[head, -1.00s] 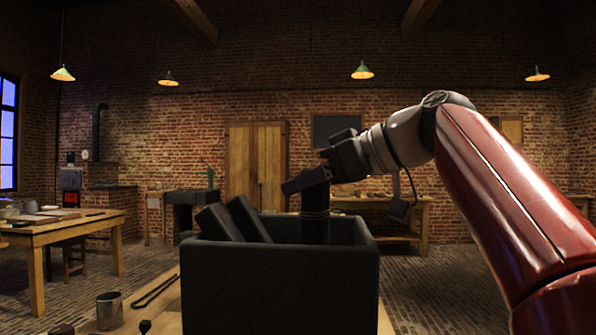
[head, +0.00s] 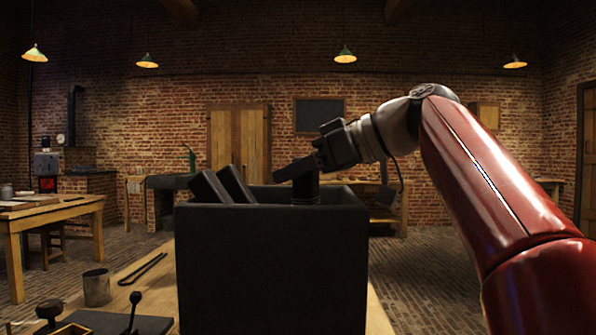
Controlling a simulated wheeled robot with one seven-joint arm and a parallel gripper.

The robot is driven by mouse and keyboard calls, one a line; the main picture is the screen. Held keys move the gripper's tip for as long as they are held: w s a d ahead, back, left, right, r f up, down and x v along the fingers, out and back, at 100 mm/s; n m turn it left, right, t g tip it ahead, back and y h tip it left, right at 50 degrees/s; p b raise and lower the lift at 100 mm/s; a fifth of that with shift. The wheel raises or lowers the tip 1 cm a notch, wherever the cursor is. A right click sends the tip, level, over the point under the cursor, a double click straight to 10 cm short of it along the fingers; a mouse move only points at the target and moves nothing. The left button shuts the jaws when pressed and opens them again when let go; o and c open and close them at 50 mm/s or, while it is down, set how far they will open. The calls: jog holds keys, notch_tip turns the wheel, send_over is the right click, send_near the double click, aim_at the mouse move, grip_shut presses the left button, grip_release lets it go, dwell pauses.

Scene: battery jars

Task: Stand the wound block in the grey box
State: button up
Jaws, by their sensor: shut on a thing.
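The grey box (head: 272,270) stands on the bench in front of me, dark and open at the top. My gripper (head: 299,170) is over the box's right half, shut on the wound block (head: 305,190). The block is a dark upright piece, with faint bands around it. Its upper part shows above the near wall; its lower end is hidden inside, so I cannot tell whether it touches the floor. Two dark blocks, one on the left (head: 209,188) and one beside it (head: 236,184), lean tilted to the left in the box's left half.
A dark plate with a knobbed lever (head: 134,312) is at the near left. A wooden table (head: 50,208) stands farther left.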

jog(key=shift+f+b, duration=0.45)
jog(key=shift+f, duration=0.1)
jog(key=o, duration=1.3)
jog(key=shift+o, duration=0.2)
